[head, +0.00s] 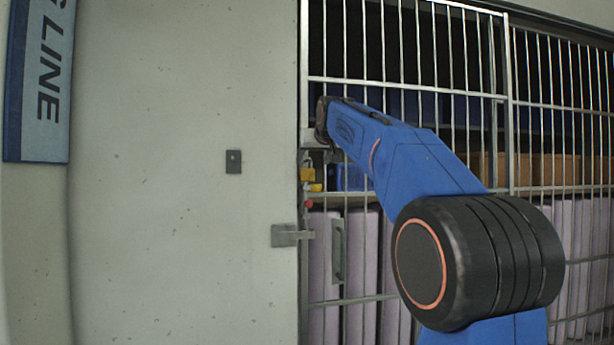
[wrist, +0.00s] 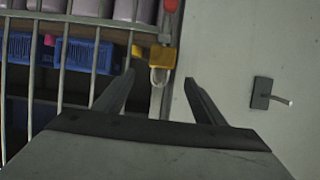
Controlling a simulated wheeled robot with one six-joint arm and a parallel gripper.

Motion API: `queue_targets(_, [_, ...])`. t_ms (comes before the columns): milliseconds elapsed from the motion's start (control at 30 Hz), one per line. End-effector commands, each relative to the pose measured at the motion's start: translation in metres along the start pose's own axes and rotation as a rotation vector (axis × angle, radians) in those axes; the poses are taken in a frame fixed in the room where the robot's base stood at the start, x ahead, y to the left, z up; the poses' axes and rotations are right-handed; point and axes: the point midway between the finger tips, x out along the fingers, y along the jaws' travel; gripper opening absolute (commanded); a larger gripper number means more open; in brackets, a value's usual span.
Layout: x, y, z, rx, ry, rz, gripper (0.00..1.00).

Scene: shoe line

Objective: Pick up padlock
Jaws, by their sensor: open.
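The padlock (head: 307,174) is small, with a yellow body, at the gate's left post in the head view. In the wrist view, which looks upside down, the padlock (wrist: 163,57) shows its yellow body and pale shackle. My gripper (wrist: 159,76) is open and empty, its two fingers on either side of the shackle in the picture, with the body just past the tips. No contact is visible. In the head view my gripper (head: 322,138) is just above the padlock, partly hidden by my arm.
A barred metal gate (head: 420,81) closes off shelves with blue bins (head: 352,177) and pale purple boxes (head: 362,260). A red knob (head: 309,204) and a latch (head: 287,235) sit below the padlock. A bare wall (head: 180,230) with a small dark plate (head: 233,161) is at left.

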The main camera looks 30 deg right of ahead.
Motion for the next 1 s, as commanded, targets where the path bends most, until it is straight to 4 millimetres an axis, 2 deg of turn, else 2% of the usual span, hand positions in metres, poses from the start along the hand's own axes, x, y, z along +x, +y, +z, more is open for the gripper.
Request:
queue_targets(100, [0.013,0.0,0.0,0.0,0.0,0.0,0.64])
queue_targets(367, [0.025,-0.001,0.001,0.0,-0.001,0.0,0.64])
queue_targets(700, [0.067,-0.003,0.003,0.0,-0.001,0.0,0.64])
queue_targets(967, [0.071,-0.003,0.002,0.0,0.001,0.0,0.64])
queue_targets(1000, [0.071,-0.003,0.003,0.0,0.001,0.0,0.59])
